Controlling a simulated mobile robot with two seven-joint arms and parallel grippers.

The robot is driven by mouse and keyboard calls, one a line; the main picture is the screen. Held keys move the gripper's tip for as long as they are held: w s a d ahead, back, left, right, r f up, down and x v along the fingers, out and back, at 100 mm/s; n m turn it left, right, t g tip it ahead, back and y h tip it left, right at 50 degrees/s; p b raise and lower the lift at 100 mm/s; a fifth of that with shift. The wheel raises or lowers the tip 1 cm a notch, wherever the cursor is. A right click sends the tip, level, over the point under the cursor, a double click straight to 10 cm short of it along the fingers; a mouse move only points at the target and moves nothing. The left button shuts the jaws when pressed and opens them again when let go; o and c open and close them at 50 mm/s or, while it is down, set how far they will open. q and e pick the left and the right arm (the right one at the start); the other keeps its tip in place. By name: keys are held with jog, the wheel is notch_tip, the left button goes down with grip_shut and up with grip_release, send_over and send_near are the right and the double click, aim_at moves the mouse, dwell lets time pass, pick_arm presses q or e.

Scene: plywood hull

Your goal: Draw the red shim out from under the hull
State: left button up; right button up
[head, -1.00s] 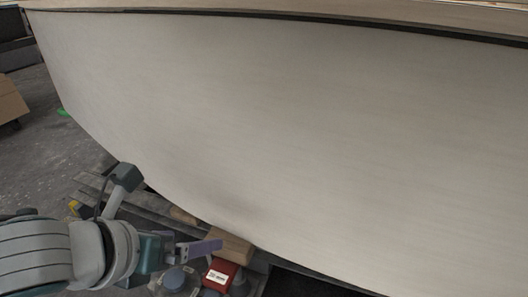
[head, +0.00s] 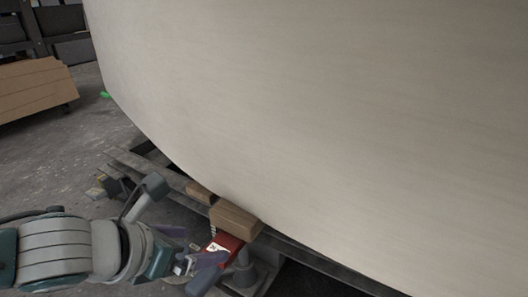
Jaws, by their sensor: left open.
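The hull (head: 310,130) is a large pale plywood surface that fills most of the head view. The red shim (head: 229,246) shows at the bottom, just below a wooden block (head: 236,221) at the hull's lower edge. It has a white label on its left part. My left gripper (head: 202,246) comes in from the left and is open, with purple fingers. One finger overlaps the shim's lower side in the picture; the other is to its upper left. I cannot tell whether either touches it. My right gripper is not in view.
A dark beam (head: 325,264) runs along under the hull's lower edge. A second, smaller wooden block (head: 201,193) lies up and left of the first. Cardboard-coloured panels (head: 35,92) stand at the far left. The grey floor (head: 60,155) between is mostly clear.

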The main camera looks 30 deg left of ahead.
aim_at(226, 242)
pick_arm(q)
jog(key=b+x, duration=0.5)
jog(key=x, duration=0.2)
jog(key=shift+w+f+b, duration=0.1)
jog(key=shift+f+b, duration=0.2)
jog(key=shift+b, duration=0.1)
jog(key=shift+w+d+f+b, duration=0.1)
jog(key=shift+w+f+b, duration=0.3)
jog(key=shift+w, duration=0.1)
jog(key=shift+r, duration=0.1)
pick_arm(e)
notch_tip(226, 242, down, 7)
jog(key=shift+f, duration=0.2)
